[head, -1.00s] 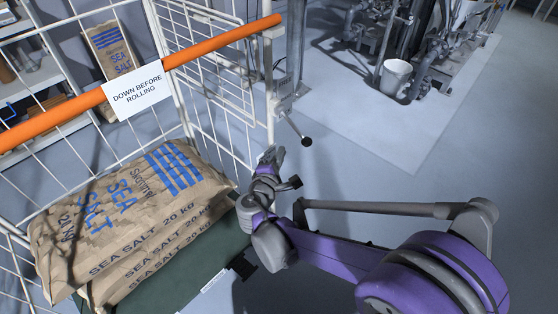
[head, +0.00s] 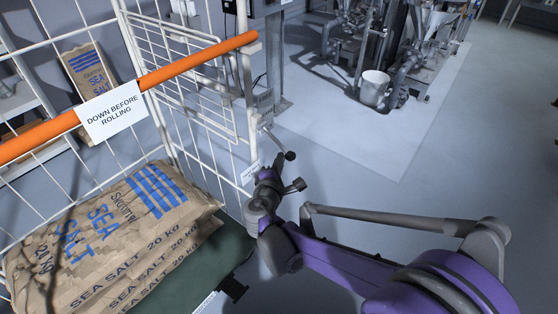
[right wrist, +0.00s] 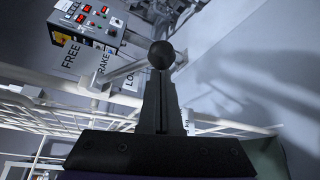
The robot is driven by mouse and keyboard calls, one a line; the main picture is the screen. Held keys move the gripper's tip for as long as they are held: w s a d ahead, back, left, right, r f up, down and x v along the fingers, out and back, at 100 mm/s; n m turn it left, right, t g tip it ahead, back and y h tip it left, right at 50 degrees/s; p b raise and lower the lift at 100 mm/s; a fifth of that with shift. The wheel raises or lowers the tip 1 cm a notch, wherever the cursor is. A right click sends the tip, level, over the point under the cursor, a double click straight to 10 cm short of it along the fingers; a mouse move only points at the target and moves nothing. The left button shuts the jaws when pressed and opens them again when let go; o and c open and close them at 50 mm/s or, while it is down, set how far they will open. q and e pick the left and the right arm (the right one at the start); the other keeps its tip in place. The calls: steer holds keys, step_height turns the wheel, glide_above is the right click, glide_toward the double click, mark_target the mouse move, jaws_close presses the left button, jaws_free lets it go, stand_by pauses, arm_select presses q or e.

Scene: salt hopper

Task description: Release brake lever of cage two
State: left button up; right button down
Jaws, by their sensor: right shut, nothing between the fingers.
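The brake lever is a thin metal rod with a black ball knob (head: 290,155). It juts from the cage's corner post at mid-picture in the head view, sloping down to the right. My right gripper (head: 279,162) is shut and empty, just below and left of the knob. In the right wrist view the knob (right wrist: 161,54) sits right beyond the shut fingertips (right wrist: 160,76); I cannot tell whether they touch. A plate with FREE, BRAKE and partly covered LOCK wording (right wrist: 100,72) lies behind the rod. My left gripper is not in view.
The cage has white wire sides and an orange bar (head: 190,68) with a DOWN BEFORE ROLLING sign (head: 112,108). Sea salt sacks (head: 110,235) lie inside. A control box (right wrist: 88,20) shows in the wrist view. Floor right of the cage is open; a white bucket (head: 374,88) stands farther back.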

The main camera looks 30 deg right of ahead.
steer(key=shift+s+d+r+n+g+p, duration=0.1)
steer(key=shift+s+r+n+g+p, duration=0.1)
steer(key=shift+r+n+g+p, duration=0.15)
steer(key=shift+s+r+p, duration=0.1)
steer(key=shift+r+p, duration=0.1)
steer(key=shift+p, duration=0.1)
steer(key=shift+s+d+r+n+g+p, duration=0.1)
steer(key=shift+s+r+n+g+p, duration=0.1)
steer(key=shift+r+n+p, duration=0.15)
steer(key=shift+s+d+r+n+g+p, duration=0.1)
steer(key=shift+r+n+g+p, duration=0.1)
steer(key=shift+r+p, duration=0.15)
step_height(320, 180, up, 9)
steer(key=n+g+p, duration=0.4)
steer(key=n+p, duration=0.1)
steer(key=p, duration=0.2)
steer(key=shift+g, duration=0.25)
steer(key=shift+f, duration=0.1)
